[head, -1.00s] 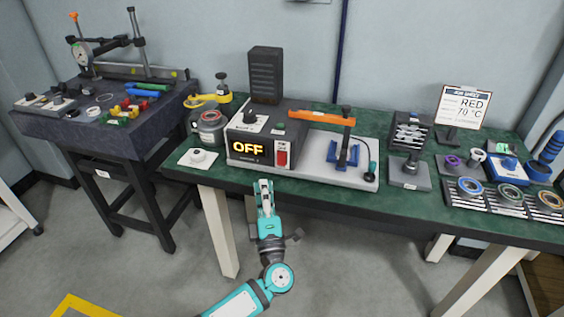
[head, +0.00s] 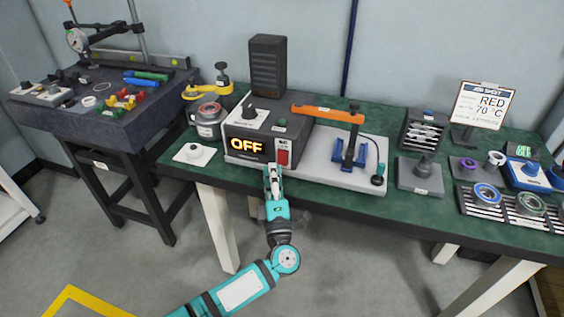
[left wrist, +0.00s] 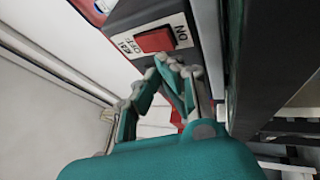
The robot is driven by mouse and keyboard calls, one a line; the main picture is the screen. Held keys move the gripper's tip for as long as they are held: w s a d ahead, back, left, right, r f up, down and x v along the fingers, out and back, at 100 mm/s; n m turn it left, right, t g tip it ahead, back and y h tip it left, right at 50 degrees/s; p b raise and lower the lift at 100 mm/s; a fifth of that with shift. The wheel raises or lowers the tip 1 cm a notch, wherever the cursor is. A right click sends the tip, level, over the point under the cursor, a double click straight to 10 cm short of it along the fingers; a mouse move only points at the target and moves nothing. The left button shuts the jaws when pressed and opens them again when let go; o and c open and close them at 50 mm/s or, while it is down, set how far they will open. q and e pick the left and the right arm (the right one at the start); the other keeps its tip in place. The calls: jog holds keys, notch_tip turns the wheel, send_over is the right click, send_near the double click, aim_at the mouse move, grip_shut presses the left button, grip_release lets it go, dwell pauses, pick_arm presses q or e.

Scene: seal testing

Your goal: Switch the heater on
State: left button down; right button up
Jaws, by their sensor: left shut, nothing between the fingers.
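The heater (head: 250,131) is a dark box on the green table, and its lit display (head: 246,146) reads OFF. Its red rocker switch (head: 283,157) is on the front face, right of the display. In the left wrist view the red switch (left wrist: 156,40) sits on a white plate marked ON and OFF. My left gripper (head: 273,169) is shut and empty, with its tips just below the switch. In the left wrist view the shut fingers (left wrist: 168,64) are close under the switch's edge; I cannot tell whether they touch it. My right gripper is not in view.
An orange lever arm (head: 327,112) with a blue clamp (head: 349,153) stands right of the heater. The floor before the table is clear.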

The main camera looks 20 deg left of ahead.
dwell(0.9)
pick_arm(q)
jog(key=shift+w, duration=0.1)
jog(key=shift+w, duration=0.35)
jog(key=shift+w+b, duration=0.3)
jog(key=shift+b, duration=0.1)
dwell(0.4)
jog(key=shift+s, duration=0.2)
jog(key=shift+s+p, duration=0.5)
jog(key=shift+s, duration=0.1)
